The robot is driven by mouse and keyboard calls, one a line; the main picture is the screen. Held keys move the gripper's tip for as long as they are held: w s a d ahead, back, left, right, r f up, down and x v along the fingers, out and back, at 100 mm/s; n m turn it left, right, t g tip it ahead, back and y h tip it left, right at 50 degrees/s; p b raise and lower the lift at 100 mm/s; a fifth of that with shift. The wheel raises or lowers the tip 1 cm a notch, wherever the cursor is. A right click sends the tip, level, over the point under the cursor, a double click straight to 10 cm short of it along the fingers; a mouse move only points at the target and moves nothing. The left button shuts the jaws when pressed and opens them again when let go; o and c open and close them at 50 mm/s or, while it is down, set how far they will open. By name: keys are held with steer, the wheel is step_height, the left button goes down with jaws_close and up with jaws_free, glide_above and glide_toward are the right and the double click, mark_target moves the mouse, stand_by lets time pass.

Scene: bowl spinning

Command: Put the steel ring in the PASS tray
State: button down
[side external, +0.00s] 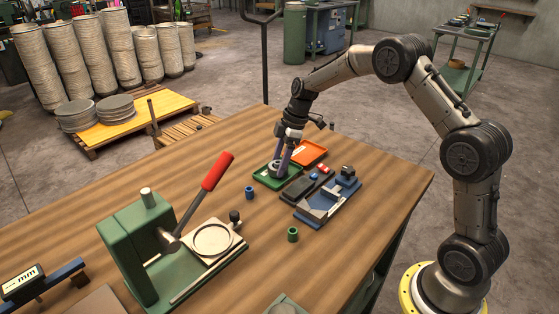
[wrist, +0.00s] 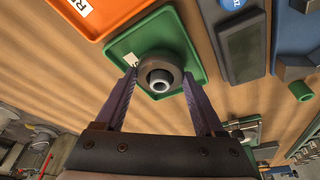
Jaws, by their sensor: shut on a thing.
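The steel ring (wrist: 146,62) is a thick grey ring, with a smaller pale round rim (wrist: 161,86) showing at its centre. My gripper (wrist: 160,76) is shut on it, one finger on each side. The ring is over the floor of the green tray (wrist: 176,28); I cannot tell whether it touches. In the side view my gripper (side external: 278,166) points down into the green tray (side external: 262,181), and the fingers partly hide the ring. A white label on the green tray is mostly hidden beside the left finger, so its word is unreadable.
An orange tray (side external: 312,150) with a partly visible label adjoins the green tray. A dark holder (side external: 301,190) and a blue fixture (side external: 325,208) stand close on the other side. Small blue (side external: 249,192) and green (side external: 293,234) rings and a green lever press (side external: 135,245) stand nearer the camera.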

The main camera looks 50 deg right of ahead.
stand_by(0.3)
steer(key=shift+c, duration=0.5)
jaws_free()
steer(key=shift+o, duration=0.5)
steer(key=shift+f, duration=0.1)
steer(key=shift+r, duration=4.1)
